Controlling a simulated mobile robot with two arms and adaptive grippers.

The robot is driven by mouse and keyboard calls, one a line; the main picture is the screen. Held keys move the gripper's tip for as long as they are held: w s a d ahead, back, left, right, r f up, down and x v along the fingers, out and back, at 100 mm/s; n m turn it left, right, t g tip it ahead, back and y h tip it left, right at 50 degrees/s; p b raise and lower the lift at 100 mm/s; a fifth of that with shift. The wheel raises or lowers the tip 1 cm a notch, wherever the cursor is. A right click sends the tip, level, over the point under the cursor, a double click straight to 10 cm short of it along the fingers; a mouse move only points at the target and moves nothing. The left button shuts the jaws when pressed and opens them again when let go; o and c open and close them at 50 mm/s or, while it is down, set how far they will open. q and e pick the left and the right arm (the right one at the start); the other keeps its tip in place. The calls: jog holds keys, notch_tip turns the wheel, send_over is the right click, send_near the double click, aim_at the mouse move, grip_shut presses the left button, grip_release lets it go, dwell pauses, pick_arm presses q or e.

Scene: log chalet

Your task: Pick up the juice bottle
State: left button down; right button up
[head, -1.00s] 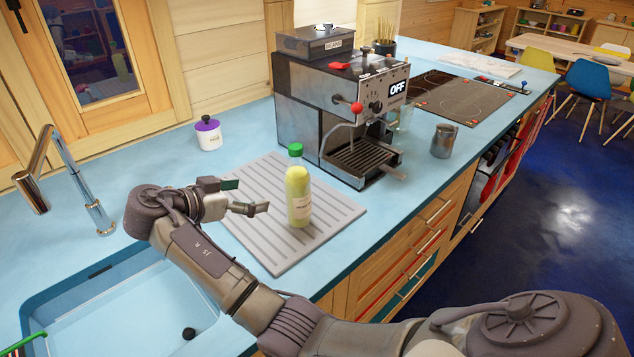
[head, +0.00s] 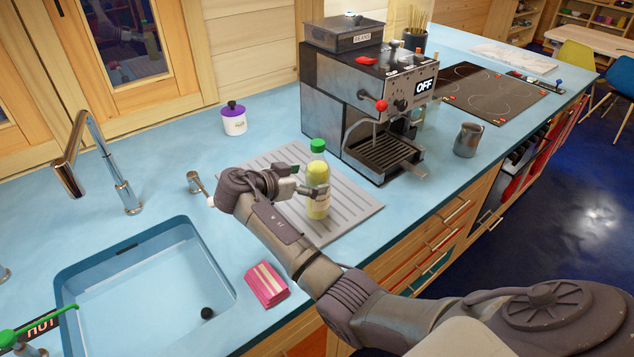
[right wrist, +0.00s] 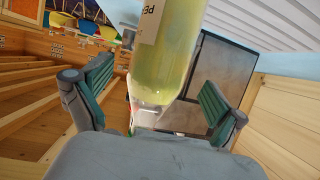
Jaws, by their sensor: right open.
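The juice bottle (head: 319,186) has pale yellow juice, a green cap and a white label. It stands upright on the grey ribbed drainboard (head: 352,213), in front of the coffee machine. My right gripper (head: 310,190) is open at the bottle, with one finger on the near side and the other partly hidden behind it. In the right wrist view the bottle (right wrist: 165,62) fills the space between the two green-padded fingers, with a gap visible on each side. My left gripper is not in view.
The coffee machine (head: 340,110) stands close behind the bottle. A metal jug (head: 467,140) is to its right.

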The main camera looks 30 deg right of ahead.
jog(key=x, duration=0.2)
jog(key=shift+d+r+p, duration=0.1)
jog(key=shift+d+p, duration=0.25)
jog(key=shift+d, duration=0.05)
jog(key=shift+d+f, duration=0.3)
jog(key=shift+a, duration=0.15)
jog(key=shift+c, duration=1.7)
jog(key=c, duration=1.3)
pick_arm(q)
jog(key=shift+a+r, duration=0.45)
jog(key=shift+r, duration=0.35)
pick_arm(e)
jog(key=shift+r, duration=0.15)
grip_shut()
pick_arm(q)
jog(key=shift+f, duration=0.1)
pick_arm(e)
jog(key=shift+w+r, duration=0.1)
jog(key=shift+r, duration=0.05)
